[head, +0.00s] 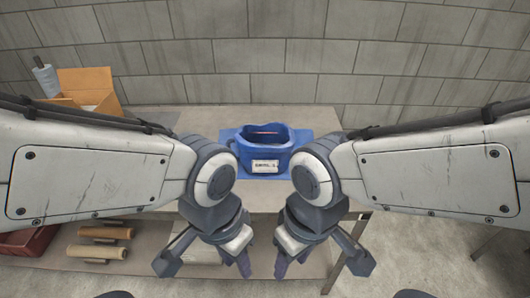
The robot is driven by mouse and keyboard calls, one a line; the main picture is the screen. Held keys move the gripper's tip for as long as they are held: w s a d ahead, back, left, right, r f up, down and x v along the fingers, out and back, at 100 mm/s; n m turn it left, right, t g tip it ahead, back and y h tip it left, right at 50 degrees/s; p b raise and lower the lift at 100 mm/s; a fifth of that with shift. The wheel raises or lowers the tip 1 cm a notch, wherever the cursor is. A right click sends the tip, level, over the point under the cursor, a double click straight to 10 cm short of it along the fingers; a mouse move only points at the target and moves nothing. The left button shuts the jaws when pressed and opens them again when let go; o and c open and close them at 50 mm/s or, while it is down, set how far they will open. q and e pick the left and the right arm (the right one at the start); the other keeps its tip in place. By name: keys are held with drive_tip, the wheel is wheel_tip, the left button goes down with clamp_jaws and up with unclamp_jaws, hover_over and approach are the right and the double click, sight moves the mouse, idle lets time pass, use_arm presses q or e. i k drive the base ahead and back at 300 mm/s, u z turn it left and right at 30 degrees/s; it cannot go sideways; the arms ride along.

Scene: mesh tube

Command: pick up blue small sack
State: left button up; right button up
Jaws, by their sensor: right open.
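The blue small sack (248,152) stands upright on the table, with its top open and a white label on its front. It sits between and beyond my two wrists in the head view. My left gripper (205,264) is open, pointing down in front of the table, nearer to me than the sack and to its left. My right gripper (318,264) is also open, pointing down, to the right of and nearer than the sack. Neither gripper touches the sack. My wrists come close to the sack's sides in the picture.
The table (200,120) carries a flat blue mat (318,135) under the sack. A cardboard box (85,88) and a grey-white roll (46,78) stand at the back left. Rolls (97,252) and a red bin (25,242) lie lower left. A block wall stands behind.

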sight(265, 150)
drive_tip(key=k, duration=0.5)
drive_tip(key=z, duration=1.15)
drive_tip(key=i, duration=1)
drive_tip(key=u, duration=2.3)
drive_tip(key=i, duration=0.5)
drive_tip(key=z, duration=0.05)
